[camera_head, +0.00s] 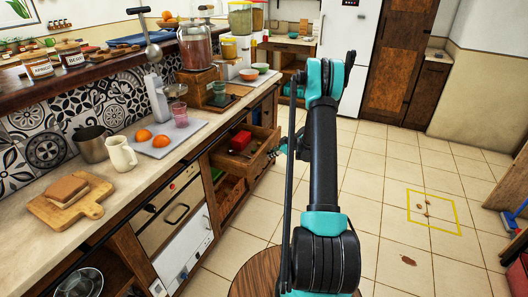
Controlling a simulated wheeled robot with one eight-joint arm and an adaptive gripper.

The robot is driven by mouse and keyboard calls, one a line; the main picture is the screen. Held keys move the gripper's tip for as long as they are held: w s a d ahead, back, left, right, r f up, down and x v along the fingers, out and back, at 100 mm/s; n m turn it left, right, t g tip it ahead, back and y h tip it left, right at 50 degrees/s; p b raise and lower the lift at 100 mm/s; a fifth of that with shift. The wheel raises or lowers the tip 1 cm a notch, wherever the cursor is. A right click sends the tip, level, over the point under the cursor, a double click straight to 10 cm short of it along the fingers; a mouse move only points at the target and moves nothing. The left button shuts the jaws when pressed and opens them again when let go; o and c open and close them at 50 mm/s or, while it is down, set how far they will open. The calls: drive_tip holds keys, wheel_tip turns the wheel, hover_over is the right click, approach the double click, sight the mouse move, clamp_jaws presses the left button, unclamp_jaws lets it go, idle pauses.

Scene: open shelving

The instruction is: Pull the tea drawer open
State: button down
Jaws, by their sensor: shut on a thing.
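A wooden drawer (262,158) stands pulled out from under the counter, left of the picture's middle. The handle itself and most of the gripper are hidden or too small to see clearly. My arm covers the area just right of the drawer.
The counter (100,230) above holds a cutting board (70,212), a jug (122,155), a tray (155,150) with oranges and a drink dispenser (196,45). A round wooden top (255,275) stands at the front.

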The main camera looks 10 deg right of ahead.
drive_tip(key=shift+s+d, duration=0.65)
drive_tip(key=shift+d, duration=0.2)
drive_tip(key=c, duration=1.2)
unclamp_jaws()
drive_tip(key=v, duration=1.2)
drive_tip(key=shift+w, duration=0.1)
drive_tip(key=shift+a+r, duration=0.1)
